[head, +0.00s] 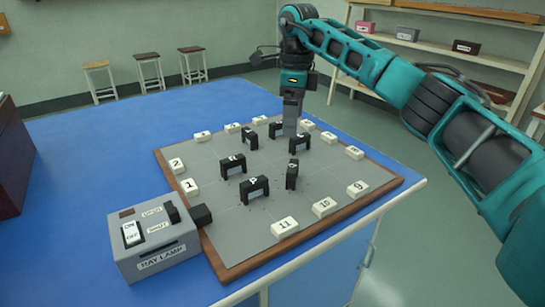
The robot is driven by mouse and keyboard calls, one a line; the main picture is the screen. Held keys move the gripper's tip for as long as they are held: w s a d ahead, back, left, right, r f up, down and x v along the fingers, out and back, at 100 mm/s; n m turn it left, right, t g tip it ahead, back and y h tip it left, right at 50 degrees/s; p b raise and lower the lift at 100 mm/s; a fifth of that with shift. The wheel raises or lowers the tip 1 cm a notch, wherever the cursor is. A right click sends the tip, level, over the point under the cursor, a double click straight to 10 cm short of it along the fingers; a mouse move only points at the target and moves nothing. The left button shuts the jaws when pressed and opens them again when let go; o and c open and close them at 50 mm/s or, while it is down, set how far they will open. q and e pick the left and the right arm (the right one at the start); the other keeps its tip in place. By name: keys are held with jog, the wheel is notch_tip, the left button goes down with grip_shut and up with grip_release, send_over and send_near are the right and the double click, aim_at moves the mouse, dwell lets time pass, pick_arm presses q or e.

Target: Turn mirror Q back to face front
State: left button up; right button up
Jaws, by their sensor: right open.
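Several small black mirror stands with lettered tops stand on a grey board (330,185) with a brown wooden rim. The letters are too small to read surely, so I cannot tell which one is mirror Q. One black mirror (254,188) is at the front and another black mirror (233,168) is behind it to the left. A narrow black mirror (292,175) is turned more edge-on. My right gripper (290,132) points down at the back of the board, between a back mirror (275,131) and a right-hand mirror (301,143). Its fingertips are partly hidden. My left gripper is out of view.
A grey ray lamp box (155,250) with switches stands at the board's front left corner. White numbered blocks, such as block 11 (285,227), ring the board. The blue bench (80,190) is clear to the left. Stools and shelves stand behind.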

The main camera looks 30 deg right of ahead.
aim_at(293, 165)
jog(key=f+b, duration=0.1)
jog(key=f, duration=1)
jog(key=shift+s+d+f+b, duration=0.1)
jog(key=shift+d+f+b, duration=0.1)
jog(key=shift+b, duration=0.2)
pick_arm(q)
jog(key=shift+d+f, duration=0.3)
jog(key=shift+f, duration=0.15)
pick_arm(e)
jog(key=shift+f, duration=0.45)
jog(key=shift+c, duration=0.4)
jog(key=c, duration=1)
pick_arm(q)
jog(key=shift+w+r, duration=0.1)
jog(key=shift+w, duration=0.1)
pick_arm(e)
jog(key=shift+o, duration=0.2)
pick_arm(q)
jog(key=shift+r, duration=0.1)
pick_arm(e)
jog(key=shift+r, duration=0.1)
